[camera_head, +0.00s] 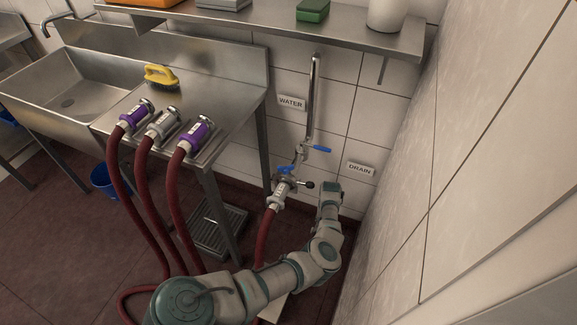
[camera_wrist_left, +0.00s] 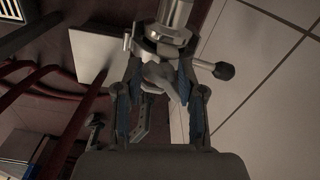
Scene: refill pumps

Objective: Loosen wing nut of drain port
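The drain port is a metal fitting (camera_head: 281,191) low on the wall pipe, joined to a dark red hose. In the left wrist view the metal clamp (camera_wrist_left: 163,42) is at the top, with a grey wing nut (camera_wrist_left: 162,78) below it. My left gripper (camera_wrist_left: 160,75) has its two fingers apart, one on each side of the wing nut. The right finger looks very close to the nut; contact cannot be told. In the head view my left arm reaches beside the port and its fingers are hidden. My right gripper is not in view.
A black knob (camera_wrist_left: 223,71) sticks out right of the clamp. Blue valve handles (camera_head: 321,149) are on the pipe above. The tiled wall (camera_head: 400,190) is close on the right. Three hoses with couplings (camera_head: 196,133) lie on the steel counter (camera_head: 235,85) at left.

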